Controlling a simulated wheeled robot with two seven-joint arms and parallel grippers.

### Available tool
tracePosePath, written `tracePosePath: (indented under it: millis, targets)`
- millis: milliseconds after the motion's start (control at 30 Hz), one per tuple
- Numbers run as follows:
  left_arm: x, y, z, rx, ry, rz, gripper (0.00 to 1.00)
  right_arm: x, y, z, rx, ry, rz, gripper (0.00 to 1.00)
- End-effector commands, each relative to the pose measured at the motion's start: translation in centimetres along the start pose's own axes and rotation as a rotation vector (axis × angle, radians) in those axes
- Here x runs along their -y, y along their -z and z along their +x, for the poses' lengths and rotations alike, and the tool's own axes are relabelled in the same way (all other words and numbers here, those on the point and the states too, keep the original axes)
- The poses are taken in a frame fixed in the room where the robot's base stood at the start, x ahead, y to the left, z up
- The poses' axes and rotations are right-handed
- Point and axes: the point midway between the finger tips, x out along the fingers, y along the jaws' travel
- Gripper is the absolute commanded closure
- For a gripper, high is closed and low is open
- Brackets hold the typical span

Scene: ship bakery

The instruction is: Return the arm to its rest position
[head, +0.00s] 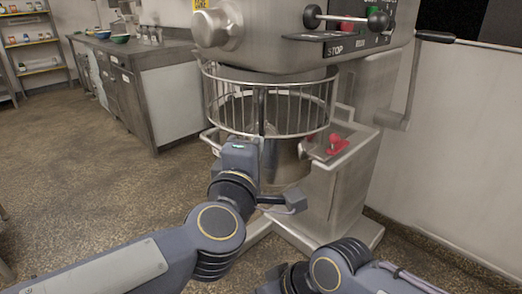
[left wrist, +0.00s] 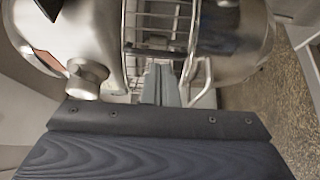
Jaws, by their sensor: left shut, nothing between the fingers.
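My left arm reaches in from the left in the head view. Its gripper (head: 262,117) points up at the front of a large steel mixer (head: 275,40), before the wire bowl guard (head: 225,100). In the left wrist view the two fingers of my left gripper (left wrist: 161,82) are together with nothing between them. The guard's bars (left wrist: 165,22) show just beyond them; I cannot tell whether they touch. Part of my right arm shows at the bottom of the head view, but its gripper is not in view.
The mixer has a red part (head: 337,145) low on its right and a lever (head: 410,85) at its side. A steel counter (head: 150,85) with bowls stands at the back left, near shelves (head: 32,42). The speckled floor (head: 80,170) at left is clear.

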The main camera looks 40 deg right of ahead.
Motion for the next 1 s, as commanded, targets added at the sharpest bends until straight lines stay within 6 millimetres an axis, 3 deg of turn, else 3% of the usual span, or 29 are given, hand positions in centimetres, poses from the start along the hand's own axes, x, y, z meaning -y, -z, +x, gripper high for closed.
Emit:
tracePosePath:
  millis: [300,367,467,567,700,833,1000]
  targets:
    - [-0.2,0.7,-0.2,-0.001,-0.003,0.013,1.0,0.0,0.0,0.0,0.0,0.0,0.0,0.49]
    - [-0.6,1.9,-0.7,0.001,-0.008,0.047,1.0,0.0,0.0,0.0,0.0,0.0,0.0,0.49]
    - [-1.2,5.9,-3.0,0.008,-0.005,0.166,1.0,0.0,0.0,0.0,0.0,0.0,0.0,0.49]
    - [-0.3,11.4,-7.2,0.014,0.051,0.347,1.0,0.0,0.0,0.0,0.0,0.0,0.0,0.49]
    - [3.5,18.2,-14.8,0.017,0.219,0.56,1.0,0.0,0.0,0.0,0.0,0.0,0.0,0.49]
    - [8.3,22.4,-22.5,0.024,0.414,0.672,1.0,0.0,0.0,0.0,0.0,0.0,0.0,0.49]
    - [14.4,24.6,-31.9,0.049,0.658,0.715,1.0,0.0,0.0,0.0,0.0,0.0,0.0,0.49]
